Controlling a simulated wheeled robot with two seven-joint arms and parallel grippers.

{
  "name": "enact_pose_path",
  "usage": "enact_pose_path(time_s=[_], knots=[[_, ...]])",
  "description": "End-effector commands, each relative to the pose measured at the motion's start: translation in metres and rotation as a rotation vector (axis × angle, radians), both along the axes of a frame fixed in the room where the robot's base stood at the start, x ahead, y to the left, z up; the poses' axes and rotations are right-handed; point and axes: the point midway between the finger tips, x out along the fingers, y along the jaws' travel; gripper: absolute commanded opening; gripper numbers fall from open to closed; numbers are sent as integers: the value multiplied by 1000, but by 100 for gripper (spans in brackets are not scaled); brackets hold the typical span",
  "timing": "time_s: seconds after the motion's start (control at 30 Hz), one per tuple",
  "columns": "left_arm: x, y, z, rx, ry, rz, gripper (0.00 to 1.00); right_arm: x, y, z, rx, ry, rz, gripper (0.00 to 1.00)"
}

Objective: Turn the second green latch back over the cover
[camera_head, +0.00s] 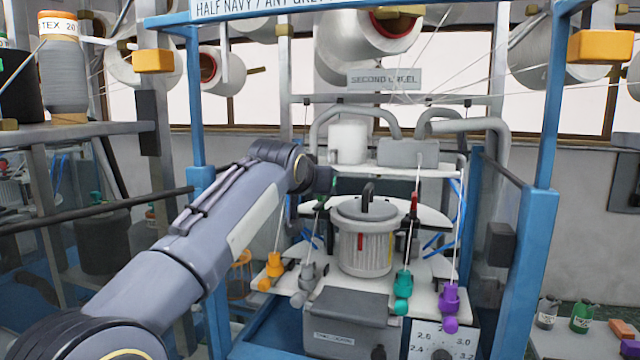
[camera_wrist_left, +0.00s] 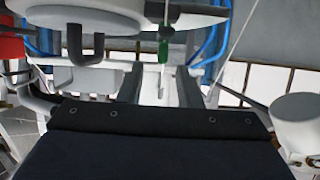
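The round grey cover (camera_head: 366,209) with a dark loop handle (camera_head: 368,195) sits on the ribbed cylinder (camera_head: 364,250) in the head view. A green latch (camera_wrist_left: 163,50) shows in the left wrist view, beside the cover's rim (camera_wrist_left: 100,18). My left gripper (camera_head: 325,182) reaches in from the left, at the cover's left side. In the wrist view its two fingers (camera_wrist_left: 159,75) are apart, with the green latch in line with the gap, near the tips. Contact cannot be told. In the head view the arm's end partly hides the latch area. My right gripper is not in view.
A red-tipped upright part (camera_head: 413,205) stands at the cover's right. Orange, grey, teal (camera_head: 402,284) and purple (camera_head: 449,298) yarn feeders surround the cylinder, with thin yarns rising from them. Blue frame posts (camera_head: 537,225) stand either side. A grey box (camera_head: 345,318) is in front.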

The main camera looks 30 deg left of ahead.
Motion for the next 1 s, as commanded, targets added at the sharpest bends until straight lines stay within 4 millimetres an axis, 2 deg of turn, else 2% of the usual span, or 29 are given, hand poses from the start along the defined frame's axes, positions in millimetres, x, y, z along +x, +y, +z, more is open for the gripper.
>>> enact_pose_path(time_s=[0.03,0.23,0.6,0.87,1.0], knots=[[8,3,-1,2,6,5,32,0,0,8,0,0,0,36],[31,8,-12,1,2,4,32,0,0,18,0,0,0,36],[38,10,-16,-1,-1,2,32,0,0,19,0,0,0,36],[37,10,-16,-1,0,2,0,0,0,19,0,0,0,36],[37,10,-16,-1,0,2,0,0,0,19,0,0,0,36]])
